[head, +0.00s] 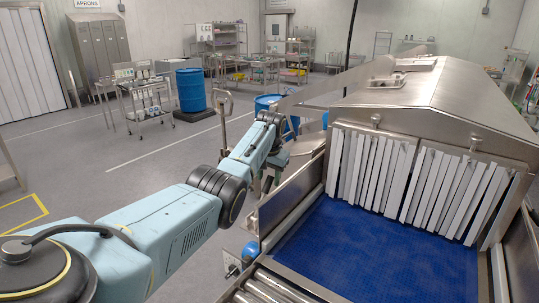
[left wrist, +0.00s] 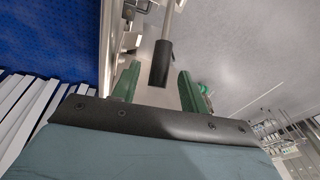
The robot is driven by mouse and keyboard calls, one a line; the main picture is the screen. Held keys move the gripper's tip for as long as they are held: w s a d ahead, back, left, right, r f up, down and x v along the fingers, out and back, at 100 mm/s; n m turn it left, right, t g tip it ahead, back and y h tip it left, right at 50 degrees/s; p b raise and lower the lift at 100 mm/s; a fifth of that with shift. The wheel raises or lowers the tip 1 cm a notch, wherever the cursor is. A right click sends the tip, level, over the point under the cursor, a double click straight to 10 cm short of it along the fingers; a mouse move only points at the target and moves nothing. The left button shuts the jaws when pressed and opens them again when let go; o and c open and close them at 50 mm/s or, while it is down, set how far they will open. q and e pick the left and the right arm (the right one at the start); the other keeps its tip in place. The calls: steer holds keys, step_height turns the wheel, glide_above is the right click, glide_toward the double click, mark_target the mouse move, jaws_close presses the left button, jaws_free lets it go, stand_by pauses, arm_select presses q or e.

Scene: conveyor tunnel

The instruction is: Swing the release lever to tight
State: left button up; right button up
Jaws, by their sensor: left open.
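In the left wrist view a black cylindrical grip (left wrist: 161,62) sits on the end of a thin metal rod (left wrist: 169,20); I take this to be the release lever. My left gripper (left wrist: 159,72) is open, its green fingers on either side of the grip, with a visible gap at each side. I cannot tell if the grip is at their depth. In the head view my left gripper (head: 277,160) is beside the conveyor's left side wall, and the lever cannot be made out there. Any tight marking is not visible. My right gripper is not in view.
The blue conveyor belt (head: 370,248) runs under white strip curtains (head: 395,180) into the steel tunnel hood (head: 440,95). The steel side wall (head: 290,195) stands close to my left gripper. Rollers (head: 275,288) lie at the near end.

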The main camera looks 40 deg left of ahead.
arm_select(q)
steer(key=b+v, duration=0.1)
steer(key=v, duration=0.8)
steer(key=shift+f, duration=0.1)
